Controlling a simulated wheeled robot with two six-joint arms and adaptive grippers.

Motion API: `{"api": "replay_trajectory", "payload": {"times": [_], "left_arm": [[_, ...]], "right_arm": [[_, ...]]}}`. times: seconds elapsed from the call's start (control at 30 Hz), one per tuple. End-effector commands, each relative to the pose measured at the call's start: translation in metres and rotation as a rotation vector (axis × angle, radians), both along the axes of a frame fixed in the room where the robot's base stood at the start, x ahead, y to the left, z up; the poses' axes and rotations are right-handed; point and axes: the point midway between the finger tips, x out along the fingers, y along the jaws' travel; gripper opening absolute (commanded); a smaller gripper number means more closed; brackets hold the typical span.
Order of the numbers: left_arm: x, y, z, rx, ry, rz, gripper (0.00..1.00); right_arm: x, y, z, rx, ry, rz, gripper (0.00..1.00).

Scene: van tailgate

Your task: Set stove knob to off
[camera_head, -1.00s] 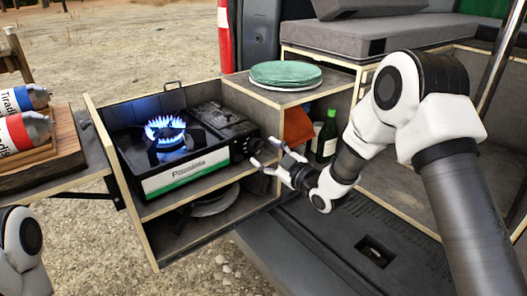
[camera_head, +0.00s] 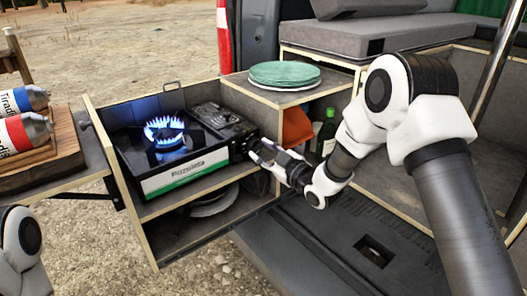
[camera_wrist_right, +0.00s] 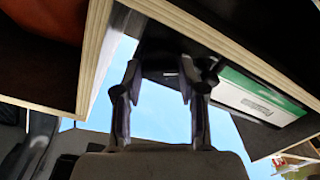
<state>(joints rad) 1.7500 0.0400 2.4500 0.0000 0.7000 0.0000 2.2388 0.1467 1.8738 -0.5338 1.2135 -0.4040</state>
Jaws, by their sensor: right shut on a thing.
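The camping stove (camera_head: 200,165) sits on the upper shelf of a pull-out wooden unit, and its burner (camera_head: 165,132) is lit with a blue flame. My right gripper (camera_head: 258,149) is at the right end of the stove's front, shut on the stove knob. The fingers hide most of the knob in the head view. In the right wrist view the dark knob (camera_wrist_right: 203,70) shows at the fingertips, beside the stove's green and white front panel (camera_wrist_right: 255,97). Its pointing direction cannot be read. My left gripper is out of view; only part of my left arm shows.
Green plates (camera_head: 285,74) are stacked on the cabinet top right of the stove. An orange cloth (camera_head: 297,126) and a green bottle (camera_head: 327,135) stand in the compartment near my right wrist. Bottles (camera_head: 25,131) lie on a wooden board at the left.

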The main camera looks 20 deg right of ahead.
Motion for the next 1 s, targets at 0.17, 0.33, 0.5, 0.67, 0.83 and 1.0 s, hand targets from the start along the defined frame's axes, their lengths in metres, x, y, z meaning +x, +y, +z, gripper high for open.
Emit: {"api": "replay_trajectory", "payload": {"times": [0.17, 0.33, 0.5, 0.67, 0.83, 1.0], "left_arm": [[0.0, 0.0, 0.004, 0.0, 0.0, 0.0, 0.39], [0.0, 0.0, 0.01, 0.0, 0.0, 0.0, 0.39], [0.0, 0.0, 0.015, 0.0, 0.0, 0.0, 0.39], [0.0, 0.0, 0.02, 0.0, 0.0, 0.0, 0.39], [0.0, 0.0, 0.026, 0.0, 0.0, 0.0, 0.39], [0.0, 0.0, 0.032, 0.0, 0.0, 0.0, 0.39]], "right_arm": [[0.0, 0.0, 0.001, 0.086, 0.035, 0.001, 0.05], [0.0, 0.0, 0.001, 0.211, 0.087, 0.0, 0.05], [0.0, 0.0, 0.002, 0.359, 0.144, 0.001, 0.05], [0.0, 0.0, 0.002, 0.5, 0.202, 0.0, 0.05], [0.0, 0.0, 0.002, 0.65, 0.262, -0.001, 0.05], [0.0, 0.0, 0.002, 0.8, 0.322, 0.0, 0.05]]}}
